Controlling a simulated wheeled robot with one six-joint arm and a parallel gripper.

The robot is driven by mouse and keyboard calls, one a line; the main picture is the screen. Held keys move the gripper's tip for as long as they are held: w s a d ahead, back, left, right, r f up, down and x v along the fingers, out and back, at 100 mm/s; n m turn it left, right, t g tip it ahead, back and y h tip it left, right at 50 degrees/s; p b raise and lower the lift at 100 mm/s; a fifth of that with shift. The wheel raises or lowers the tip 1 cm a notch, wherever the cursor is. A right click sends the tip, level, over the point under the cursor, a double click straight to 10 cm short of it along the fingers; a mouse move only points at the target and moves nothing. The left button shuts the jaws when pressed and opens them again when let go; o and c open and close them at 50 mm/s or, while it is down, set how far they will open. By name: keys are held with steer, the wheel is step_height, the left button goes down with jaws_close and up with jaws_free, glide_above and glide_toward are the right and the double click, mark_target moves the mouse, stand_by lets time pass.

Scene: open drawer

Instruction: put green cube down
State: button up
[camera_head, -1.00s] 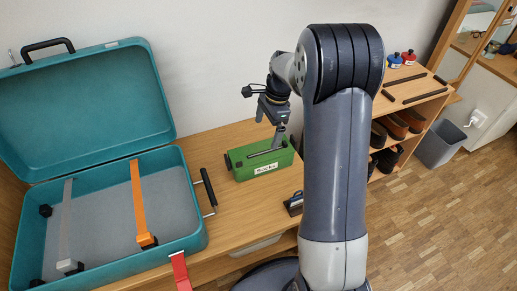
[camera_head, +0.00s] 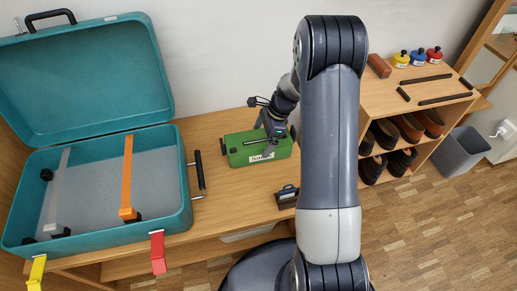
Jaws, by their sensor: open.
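A green box (camera_head: 240,155) with a white label on its front and a dark bar on top sits on the wooden desk, right of the teal suitcase. It is longer than a cube, and I see no other green block. My gripper (camera_head: 268,153) points down at the right part of the box, in front of or just over it. The jaws are open. The fingertips are small and dark here, so I cannot tell whether they touch the box.
The open teal suitcase (camera_head: 188,200) with grey and orange straps fills the left. A small dark object (camera_head: 287,197) lies near the desk's front edge (camera_head: 225,228). A shoe shelf (camera_head: 375,100) stands at the right, with a grey bin (camera_head: 462,152) beside it.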

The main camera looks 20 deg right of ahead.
steer(key=b+x, duration=0.1)
steer(key=x, duration=0.3)
steer(key=shift+a+f, duration=0.25)
steer(key=shift+a, duration=0.05)
steer(key=shift+c, duration=0.3)
steer(key=shift+r, duration=0.1)
steer(key=c, duration=1.1)
